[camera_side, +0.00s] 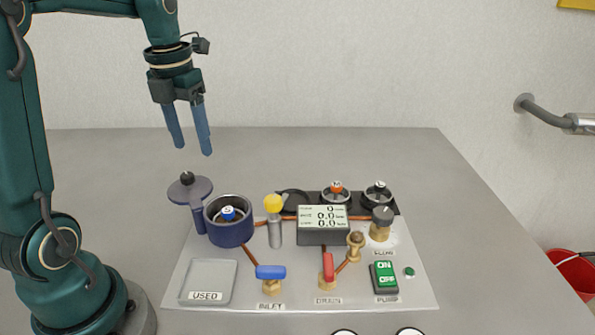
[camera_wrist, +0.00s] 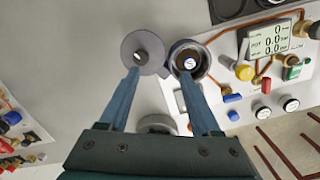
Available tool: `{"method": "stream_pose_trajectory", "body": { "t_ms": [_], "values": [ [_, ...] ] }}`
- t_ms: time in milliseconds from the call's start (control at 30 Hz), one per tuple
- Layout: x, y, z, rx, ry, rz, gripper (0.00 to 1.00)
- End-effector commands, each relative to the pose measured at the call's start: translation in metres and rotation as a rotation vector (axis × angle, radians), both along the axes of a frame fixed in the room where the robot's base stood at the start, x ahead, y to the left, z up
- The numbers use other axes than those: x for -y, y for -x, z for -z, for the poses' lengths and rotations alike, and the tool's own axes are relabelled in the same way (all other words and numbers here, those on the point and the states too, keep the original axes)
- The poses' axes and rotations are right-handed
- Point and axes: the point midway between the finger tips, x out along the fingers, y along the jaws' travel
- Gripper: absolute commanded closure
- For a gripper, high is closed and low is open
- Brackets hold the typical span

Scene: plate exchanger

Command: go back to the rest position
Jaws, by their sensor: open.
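My gripper (camera_side: 190,152) is open and empty. It hangs in the air above the left part of the board, fingers pointing down, clear of everything. In the wrist view its two blue fingers (camera_wrist: 162,75) are spread apart with nothing between them. Below it, a dark blue round housing (camera_side: 229,232) stands open with a blue and white piece inside it. Its grey round lid (camera_side: 189,189) is swung aside to the left. The housing (camera_wrist: 203,72) and the lid (camera_wrist: 144,51) also show below the fingers in the wrist view.
The board (camera_side: 425,290) carries a yellow-topped post (camera_side: 273,204), a display (camera_side: 323,217), a blue inlet handle (camera_side: 270,272), a red drain handle (camera_side: 328,267), a green pump switch (camera_side: 384,274) and a USED tray (camera_side: 186,283). A black rack (camera_side: 311,207) stands behind. The table's back left is clear.

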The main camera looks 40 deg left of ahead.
Motion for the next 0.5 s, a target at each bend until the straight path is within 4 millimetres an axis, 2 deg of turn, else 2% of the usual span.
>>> {"method": "stream_pose_trajectory", "body": {
  "t_ms": [33, 200, 500],
  "values": [
    [0.018, 0.001, -0.01, 0.03, -0.022, 0.081, 0.36],
    [0.072, 0.018, -0.026, 0.103, -0.124, 0.621, 0.36],
    [0.122, 0.051, -0.026, 0.144, -0.353, 1.556, 0.36]
  ]
}}
